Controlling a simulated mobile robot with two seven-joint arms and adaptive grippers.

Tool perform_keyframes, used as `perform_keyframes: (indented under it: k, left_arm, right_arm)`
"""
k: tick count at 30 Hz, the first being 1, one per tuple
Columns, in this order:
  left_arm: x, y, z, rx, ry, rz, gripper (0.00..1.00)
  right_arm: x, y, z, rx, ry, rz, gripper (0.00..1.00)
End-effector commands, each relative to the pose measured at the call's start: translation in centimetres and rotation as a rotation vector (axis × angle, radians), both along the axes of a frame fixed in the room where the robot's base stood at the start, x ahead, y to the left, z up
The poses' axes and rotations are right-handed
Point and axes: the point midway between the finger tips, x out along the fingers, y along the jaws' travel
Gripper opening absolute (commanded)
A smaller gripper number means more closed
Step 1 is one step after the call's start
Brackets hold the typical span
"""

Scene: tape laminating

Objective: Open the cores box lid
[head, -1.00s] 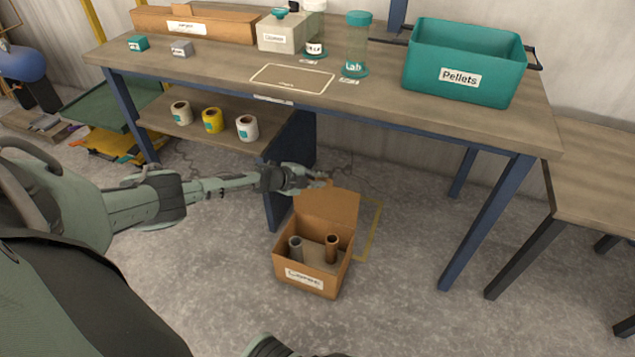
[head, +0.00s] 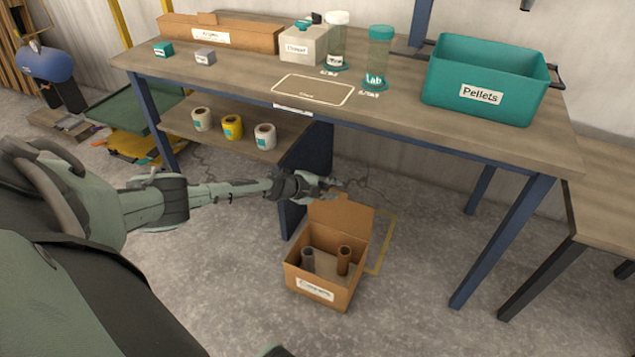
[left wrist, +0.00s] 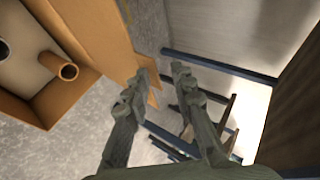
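The brown cores box (head: 313,288) stands on the floor in front of the workbench, with a label on its front. Its lid (head: 340,216) is raised and stands up at the back of the box. Inside are a grey core (head: 308,259) and a brown core (head: 344,260); the brown one also shows in the left wrist view (left wrist: 60,69). My left gripper (head: 335,186) is just above and behind the lid's top edge. My right gripper is out of view.
The workbench (head: 230,78) stands behind the box, with a teal Pellets bin (head: 483,97) on top. Its lower shelf (head: 222,140) carries several rolls, and its blue side panel (head: 305,165) is near my left gripper. The floor (head: 420,320) right of the box is clear.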

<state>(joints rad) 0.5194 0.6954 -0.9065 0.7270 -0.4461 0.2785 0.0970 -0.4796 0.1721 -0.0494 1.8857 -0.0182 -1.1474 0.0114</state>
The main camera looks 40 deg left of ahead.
Motion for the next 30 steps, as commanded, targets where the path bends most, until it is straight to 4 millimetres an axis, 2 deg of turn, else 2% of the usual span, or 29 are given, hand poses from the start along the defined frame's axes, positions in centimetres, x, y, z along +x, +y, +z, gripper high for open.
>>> perform_keyframes:
  k: [15,21,30]
  left_arm:
    - [-7.3,1.8,4.9,-0.001,0.004,-0.001,0.24]
    - [-8.5,2.0,6.0,-0.001,0.001,0.000,0.24]
    - [-8.6,2.1,6.2,-0.001,0.000,0.000,0.24]
  right_arm:
    - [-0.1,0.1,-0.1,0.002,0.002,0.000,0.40]
    - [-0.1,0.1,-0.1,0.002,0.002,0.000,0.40]
    - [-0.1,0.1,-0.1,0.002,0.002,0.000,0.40]
